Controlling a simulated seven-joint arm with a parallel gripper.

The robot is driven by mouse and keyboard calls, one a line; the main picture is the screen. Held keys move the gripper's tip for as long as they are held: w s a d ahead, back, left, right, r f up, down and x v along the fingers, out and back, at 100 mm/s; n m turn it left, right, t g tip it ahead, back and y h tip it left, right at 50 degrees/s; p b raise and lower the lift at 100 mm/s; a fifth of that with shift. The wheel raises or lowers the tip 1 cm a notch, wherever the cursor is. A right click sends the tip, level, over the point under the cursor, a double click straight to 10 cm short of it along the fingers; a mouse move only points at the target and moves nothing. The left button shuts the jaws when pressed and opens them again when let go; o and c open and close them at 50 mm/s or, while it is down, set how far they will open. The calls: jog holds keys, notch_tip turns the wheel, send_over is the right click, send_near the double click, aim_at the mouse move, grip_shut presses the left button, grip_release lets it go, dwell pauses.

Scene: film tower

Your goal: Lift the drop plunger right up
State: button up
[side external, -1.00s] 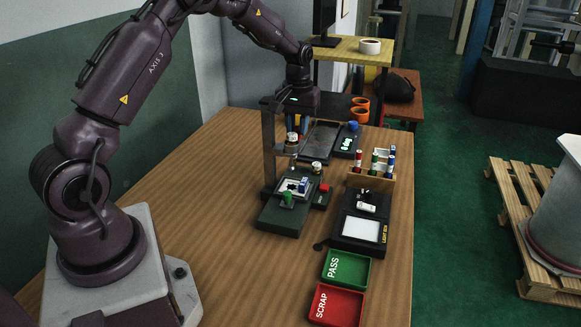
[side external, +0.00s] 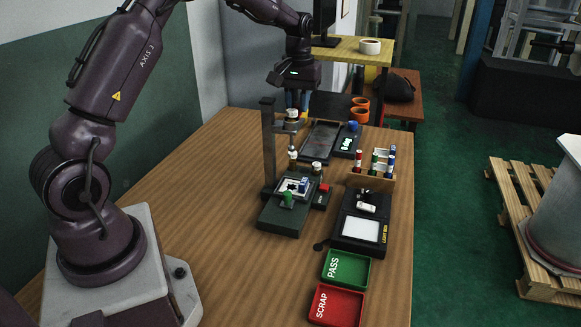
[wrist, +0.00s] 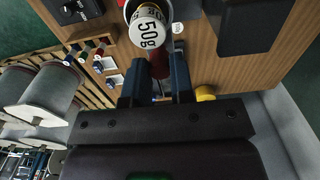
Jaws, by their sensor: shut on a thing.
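The drop plunger (side external: 292,115) carries a pale weight and stands upright beside the dark post (side external: 268,150) of the drop tower. My gripper (side external: 297,100) is at the plunger's top, above the weight. In the wrist view the two blue fingers (wrist: 158,66) are close around a red part next to the weight; the exact grip is partly hidden. The plunger's lower end (side external: 292,155) hangs above the dark tower base (side external: 280,219), which has a pale plate and a green knob.
A small white-capped jar (side external: 316,166) and a red button (side external: 323,188) are close by the tower.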

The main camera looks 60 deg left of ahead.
jog(key=o, duration=0.7)
jog(key=shift+o, duration=0.2)
jog(key=shift+r, duration=0.1)
jog(key=shift+r, duration=2.45)
jog(key=s+d+r+m+t, duration=0.2)
jog(key=s+d+r+m, duration=0.2)
jog(key=s+d+r, duration=0.65)
jog(key=s+d+f+m+t, duration=0.1)
jog(key=s+d+m, duration=0.1)
jog(key=s+d, duration=0.3)
jog(key=s+d+f+m+t, duration=0.2)
jog(key=s+d, duration=0.3)
jog(key=s, duration=0.4)
jog(key=shift+f+m+t, duration=0.25)
jog(key=shift+m+t, duration=0.05)
jog(key=shift+m, duration=0.2)
